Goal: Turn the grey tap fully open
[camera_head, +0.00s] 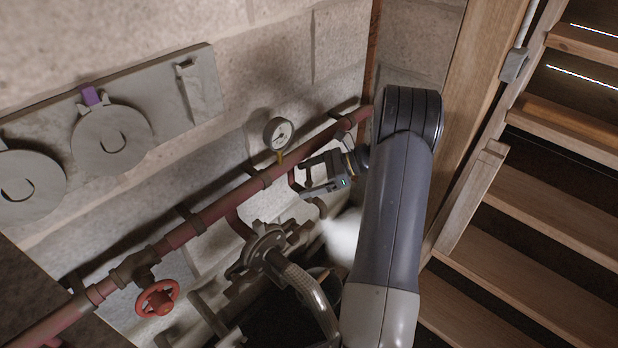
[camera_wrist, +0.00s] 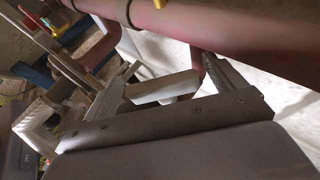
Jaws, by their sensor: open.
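The grey tap's flat handle (camera_wrist: 165,88) shows in the wrist view below the red pipe. It lies between the two fingers of my gripper (camera_wrist: 163,72), with no firm contact visible. In the head view my gripper (camera_head: 306,178) is open beside the red pipe, under the gauge. A short curved grey spout (camera_head: 319,208) hangs just below it, with a white plume (camera_head: 342,238) beside it. My gripper hides most of the tap in the head view, so I cannot tell its turn position there.
The red pipe (camera_head: 205,215) runs along the block wall. A round gauge (camera_head: 278,133) stands on it, and a red handwheel (camera_head: 157,298) is at lower left. A grey fitting with a hose (camera_head: 266,246) is left of the spout.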

